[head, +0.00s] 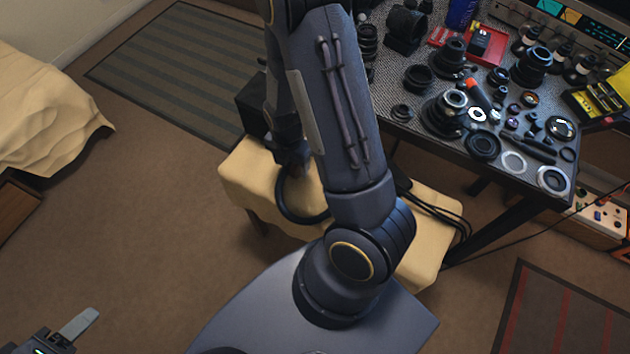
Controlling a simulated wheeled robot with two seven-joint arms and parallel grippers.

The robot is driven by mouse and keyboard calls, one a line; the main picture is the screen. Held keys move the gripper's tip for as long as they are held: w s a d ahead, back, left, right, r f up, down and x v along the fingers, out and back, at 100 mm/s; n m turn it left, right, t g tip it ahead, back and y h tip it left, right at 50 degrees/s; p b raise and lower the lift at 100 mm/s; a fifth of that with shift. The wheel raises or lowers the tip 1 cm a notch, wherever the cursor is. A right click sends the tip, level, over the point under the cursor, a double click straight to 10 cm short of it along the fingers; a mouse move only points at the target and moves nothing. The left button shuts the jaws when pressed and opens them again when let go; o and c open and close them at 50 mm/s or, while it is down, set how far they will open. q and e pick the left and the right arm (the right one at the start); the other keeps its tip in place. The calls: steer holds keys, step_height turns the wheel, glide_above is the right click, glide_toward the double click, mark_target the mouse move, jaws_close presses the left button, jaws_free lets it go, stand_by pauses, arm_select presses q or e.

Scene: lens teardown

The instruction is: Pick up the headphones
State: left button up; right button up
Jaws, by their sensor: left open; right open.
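The headphones (291,213) appear as a dark curved band on the tan cloth-covered bench, left of my upright arm. Much of them is hidden behind that arm. My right gripper (291,158) is a dark shape at the end of the folded-down arm, just above the band's upper end. Its fingers are hard to make out, and I cannot tell whether it touches the headphones. My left gripper (66,334) is at the bottom left edge, over the brown floor, far from the bench. It is open and empty, with one pale finger showing.
A dark worktable (385,132) crowded with lenses and rings stands at the upper right. Black cables (440,208) hang over the bench's right side. A dark box (250,102) stands behind the bench. A bed (45,110) is at the left. The carpet between is clear.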

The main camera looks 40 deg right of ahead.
steer(key=c, duration=1.2)
steer(key=shift+r, duration=0.1)
steer(key=shift+c, duration=0.2)
